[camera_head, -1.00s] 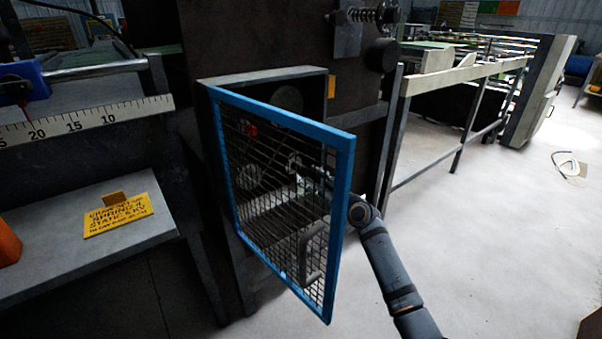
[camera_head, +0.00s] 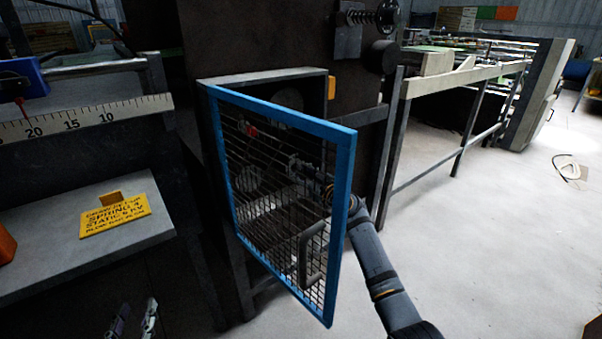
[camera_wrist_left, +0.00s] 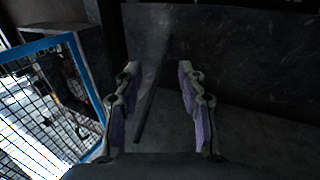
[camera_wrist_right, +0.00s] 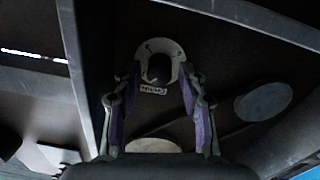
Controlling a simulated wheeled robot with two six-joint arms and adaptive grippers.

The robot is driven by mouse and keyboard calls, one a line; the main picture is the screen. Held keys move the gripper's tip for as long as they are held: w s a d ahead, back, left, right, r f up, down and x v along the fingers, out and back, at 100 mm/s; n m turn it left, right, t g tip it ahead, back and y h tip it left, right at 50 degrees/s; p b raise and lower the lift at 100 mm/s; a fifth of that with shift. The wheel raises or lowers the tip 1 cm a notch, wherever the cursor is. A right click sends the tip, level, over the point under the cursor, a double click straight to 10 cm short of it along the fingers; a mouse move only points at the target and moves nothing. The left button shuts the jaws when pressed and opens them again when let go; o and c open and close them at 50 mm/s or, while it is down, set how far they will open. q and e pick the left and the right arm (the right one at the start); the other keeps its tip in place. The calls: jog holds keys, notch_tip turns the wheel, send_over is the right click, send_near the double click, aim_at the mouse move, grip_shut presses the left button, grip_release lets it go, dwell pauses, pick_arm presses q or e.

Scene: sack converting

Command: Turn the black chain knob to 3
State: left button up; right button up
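The black knob (camera_wrist_right: 158,69) sits on a pale round dial plate (camera_wrist_right: 172,48) in the right wrist view, with a small label (camera_wrist_right: 153,91) below it. The dial numbers and setting are too small to read. My right gripper (camera_wrist_right: 161,76) is open, and the knob appears between its fingertips; I cannot tell whether they touch it. In the head view this gripper (camera_head: 298,168) is behind the blue-framed mesh door (camera_head: 343,190), inside the guard box. My left gripper (camera_head: 134,322) is at the bottom left; its wrist view shows it open and empty (camera_wrist_left: 158,76).
The mesh door stands open beside my right forearm. Round discs (camera_wrist_right: 264,102) are near the knob inside the box. A grey shelf (camera_head: 60,235) with a yellow sign (camera_head: 115,214) is at left, under a ruler (camera_head: 90,119).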

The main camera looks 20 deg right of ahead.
grip_shut()
